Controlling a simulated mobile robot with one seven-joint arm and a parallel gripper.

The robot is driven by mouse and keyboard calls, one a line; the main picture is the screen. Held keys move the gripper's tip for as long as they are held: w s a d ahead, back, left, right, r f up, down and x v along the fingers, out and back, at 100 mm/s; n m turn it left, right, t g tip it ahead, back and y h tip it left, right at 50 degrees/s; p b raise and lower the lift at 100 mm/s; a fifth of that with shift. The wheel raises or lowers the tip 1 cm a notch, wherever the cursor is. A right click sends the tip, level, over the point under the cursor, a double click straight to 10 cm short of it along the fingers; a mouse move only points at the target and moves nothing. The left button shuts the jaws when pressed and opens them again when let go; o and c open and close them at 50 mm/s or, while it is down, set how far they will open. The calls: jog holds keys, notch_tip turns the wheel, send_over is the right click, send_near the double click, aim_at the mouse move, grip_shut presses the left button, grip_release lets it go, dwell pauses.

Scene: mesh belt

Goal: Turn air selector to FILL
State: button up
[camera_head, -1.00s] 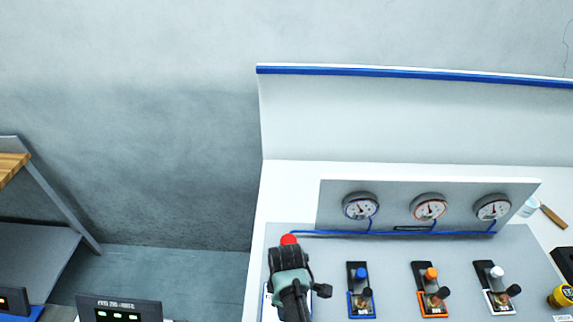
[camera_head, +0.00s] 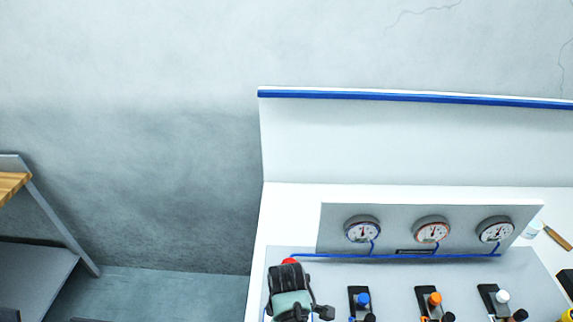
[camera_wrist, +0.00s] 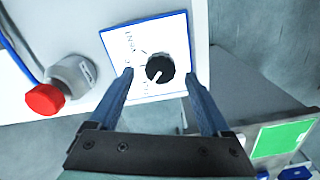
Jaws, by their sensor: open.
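The air selector is a round black knob (camera_wrist: 160,67) with a white pointer mark, on a white plate (camera_wrist: 118,50) with a blue border. The pointer is angled toward the lower left of the wrist picture. The plate has small lettering, partly readable as VENT at its upper part; the rest is too small or covered. My gripper (camera_wrist: 160,80) is open, one finger on each side of the knob, with visible gaps and nothing held. In the head view my gripper (camera_head: 288,282) hides the selector.
A red button (camera_wrist: 44,99) on a grey fitting stands beside the plate. Three gauges (camera_head: 430,229) line the panel behind, joined by a blue pipe (camera_head: 400,256). Blue-, orange- and white-topped valves (camera_head: 435,299) stand to the right of my gripper.

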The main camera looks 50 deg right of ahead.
notch_tip(320, 180, up, 11)
jog(key=b, duration=0.2)
dwell(0.6)
